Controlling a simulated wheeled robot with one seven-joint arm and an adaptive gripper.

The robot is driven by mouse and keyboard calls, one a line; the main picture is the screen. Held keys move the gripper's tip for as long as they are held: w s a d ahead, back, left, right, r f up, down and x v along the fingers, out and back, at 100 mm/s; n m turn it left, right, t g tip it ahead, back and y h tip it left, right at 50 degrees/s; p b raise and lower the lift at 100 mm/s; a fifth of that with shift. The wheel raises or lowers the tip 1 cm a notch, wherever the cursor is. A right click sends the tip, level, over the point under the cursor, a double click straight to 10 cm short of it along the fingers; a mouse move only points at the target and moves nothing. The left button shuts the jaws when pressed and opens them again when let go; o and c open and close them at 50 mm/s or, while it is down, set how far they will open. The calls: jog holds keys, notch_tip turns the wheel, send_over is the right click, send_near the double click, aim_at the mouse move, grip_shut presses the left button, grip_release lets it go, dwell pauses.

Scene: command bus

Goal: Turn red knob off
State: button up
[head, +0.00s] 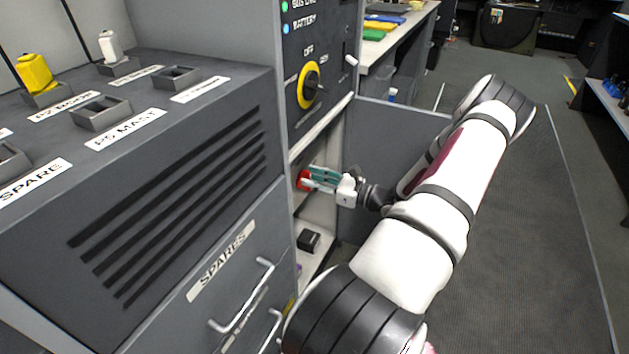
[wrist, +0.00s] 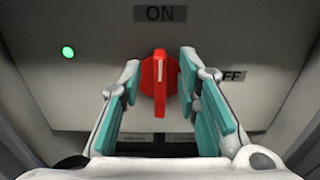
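The red knob (wrist: 160,84) is on a grey panel inside an open compartment. In the wrist view its handle stands upright, with a pale mark at the top toward the ON label (wrist: 160,14). The OFF label (wrist: 234,76) is to its right, partly hidden by a finger. In the head view the knob (head: 304,180) shows at the compartment's back, partly hidden by my gripper. My gripper (wrist: 158,100) is open, its teal fingers on either side of the knob with gaps between. I cannot tell how deep the fingertips reach past the knob's face.
A lit green light (wrist: 68,52) is left of the knob. A yellow-ringed dial (head: 309,86) is on the panel above the compartment. A small black box (head: 308,240) lies on the shelf below. An open grey door (head: 400,135) stands behind my arm.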

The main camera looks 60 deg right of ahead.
grip_shut()
jog(key=shift+p, duration=0.35)
jog(key=m+p, duration=0.2)
jog(key=m, duration=0.4)
jog(key=d+f+m+p, duration=0.1)
jog(key=m+p, duration=0.1)
jog(key=m, duration=0.3)
jog(key=f+m+p, duration=0.1)
jog(key=m+p, duration=0.2)
jog(key=m, duration=0.3)
jog(key=shift+d+m, duration=0.3)
jog(key=shift+d, duration=0.1)
jog(key=shift+m, duration=0.3)
